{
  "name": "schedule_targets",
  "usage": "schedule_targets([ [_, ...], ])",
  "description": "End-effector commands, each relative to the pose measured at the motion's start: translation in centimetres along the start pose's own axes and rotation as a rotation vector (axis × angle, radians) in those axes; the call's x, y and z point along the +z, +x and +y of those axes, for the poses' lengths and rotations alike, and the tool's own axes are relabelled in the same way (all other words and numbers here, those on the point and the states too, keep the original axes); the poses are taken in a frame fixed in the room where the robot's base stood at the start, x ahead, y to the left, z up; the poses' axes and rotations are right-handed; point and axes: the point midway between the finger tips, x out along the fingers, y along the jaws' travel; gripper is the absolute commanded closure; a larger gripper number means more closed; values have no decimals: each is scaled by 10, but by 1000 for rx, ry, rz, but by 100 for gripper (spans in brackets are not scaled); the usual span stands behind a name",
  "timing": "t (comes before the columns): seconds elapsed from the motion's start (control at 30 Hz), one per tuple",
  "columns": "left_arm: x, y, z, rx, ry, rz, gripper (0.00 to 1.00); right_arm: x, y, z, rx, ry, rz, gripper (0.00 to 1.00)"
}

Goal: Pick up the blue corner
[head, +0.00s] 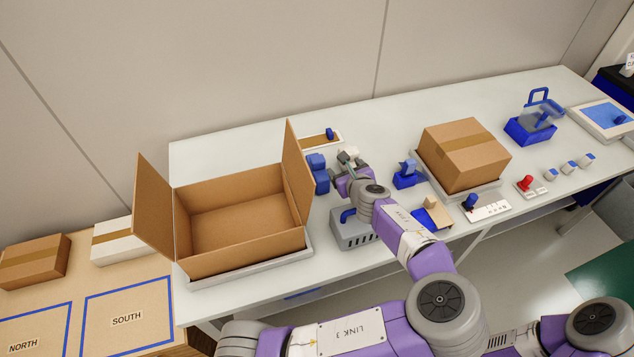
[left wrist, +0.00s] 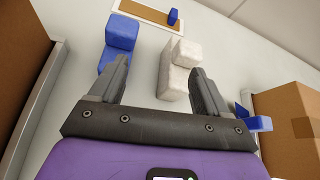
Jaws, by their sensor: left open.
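The blue corner (head: 318,173) is a stepped blue block on the white table, right of the open cardboard box. In the left wrist view the blue corner (left wrist: 118,42) stands beyond my left fingertip, which overlaps its lower edge. My left gripper (head: 349,166) is open, just right of the blue corner in the head view. In the left wrist view the open jaws of my left gripper (left wrist: 160,68) have nothing between them that I can see held. A similar white block (left wrist: 178,68) lies ahead, toward the right finger. My right gripper is not in view.
The open cardboard box (head: 240,252) has a raised flap close to the blue corner. A framed board (head: 312,144) with a small blue peg (head: 330,133) lies behind. A grey slotted box (head: 352,238) is in front; a closed carton (head: 465,152) stands right.

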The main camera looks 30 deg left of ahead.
Motion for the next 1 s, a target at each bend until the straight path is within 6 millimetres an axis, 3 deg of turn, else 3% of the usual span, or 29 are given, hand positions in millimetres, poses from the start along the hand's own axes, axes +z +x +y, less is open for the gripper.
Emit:
schedule_targets([
  [0.03, -5, 11, 13, 17, 50, -28, 23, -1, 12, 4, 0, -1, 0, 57],
  [0.1, -5, 19, 26, 35, 107, -54, 23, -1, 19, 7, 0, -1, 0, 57],
  [0.27, -3, 29, 41, 60, 179, -82, 23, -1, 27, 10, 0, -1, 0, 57],
  [0.8, 12, 95, 47, 62, 185, -83, 23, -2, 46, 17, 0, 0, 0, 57],
  [1.0, 13, 102, 47, 61, 185, -83, 23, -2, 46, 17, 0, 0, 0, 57],
])
